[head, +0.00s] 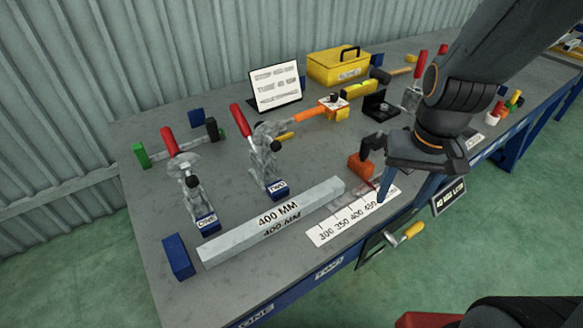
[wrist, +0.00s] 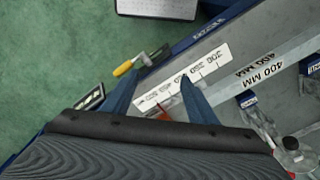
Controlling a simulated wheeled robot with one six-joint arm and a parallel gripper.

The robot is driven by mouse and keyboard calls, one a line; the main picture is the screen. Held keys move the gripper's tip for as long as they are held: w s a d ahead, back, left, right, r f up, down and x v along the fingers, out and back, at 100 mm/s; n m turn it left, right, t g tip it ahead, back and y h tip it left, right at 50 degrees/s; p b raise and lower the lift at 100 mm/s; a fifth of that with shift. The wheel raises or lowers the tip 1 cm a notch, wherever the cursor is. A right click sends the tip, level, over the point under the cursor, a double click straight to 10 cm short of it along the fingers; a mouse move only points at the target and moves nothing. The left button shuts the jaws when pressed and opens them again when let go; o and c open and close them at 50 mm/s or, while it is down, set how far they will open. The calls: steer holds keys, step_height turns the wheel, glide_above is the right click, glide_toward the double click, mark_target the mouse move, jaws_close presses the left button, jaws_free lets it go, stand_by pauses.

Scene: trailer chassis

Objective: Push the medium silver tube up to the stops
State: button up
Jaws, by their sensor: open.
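A silver square tube (head: 318,196) marked 400 MM lies flat on the grey bench. Its left end is close to a blue block (head: 178,257), with a narrow gap showing. Blue blocks labelled ONE (head: 207,224) and TWO (head: 278,188) stand along its far side; I cannot tell if they touch it. The tube also shows at the right of the wrist view (wrist: 292,52). My gripper (head: 374,172) is open and empty, pointing down beyond the tube's right end, above the printed scale (head: 340,220). The fingers (wrist: 160,76) are apart in the wrist view.
Toggle clamps with red handles (head: 170,142) (head: 241,120) stand behind the tube. An orange block (head: 360,167) is beside my gripper. A sign (head: 275,86), yellow toolbox (head: 338,66) and small tools fill the back. A yellow-handled crank (head: 412,230) sticks out from the front edge.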

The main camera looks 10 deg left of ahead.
steer(key=w+a+f+m+g+y+p, duration=0.1)
steer(key=w+a+m+g+p, duration=0.2)
steer(key=a, duration=0.7)
steer(key=m+y+p, duration=0.2)
steer(key=m+p, duration=0.1)
steer(key=m, duration=0.3)
glide_toward(270, 217)
steer(key=shift+w+d+f+g, duration=0.2)
steer(key=shift+w+d+f, duration=0.15)
steer(key=shift+d+f, duration=0.15)
steer(key=shift+w+d+f+g, duration=0.2)
steer(key=shift+w+d+f, duration=0.2)
steer(key=shift+f, duration=0.25)
steer(key=shift+s+a+f, duration=0.1)
steer(key=shift+a+f, duration=0.1)
steer(key=shift+a, duration=0.1)
steer(key=shift+s+a+f, duration=0.1)
steer(key=shift+a+f, duration=0.05)
steer(key=shift+f, duration=0.15)
steer(key=shift+p+x, duration=0.55)
steer(key=shift+x, duration=2.85)
steer(key=shift+c, duration=0.3)
jaws_close()
steer(key=shift+s+a, duration=0.65)
steer(key=shift+a, duration=0.2)
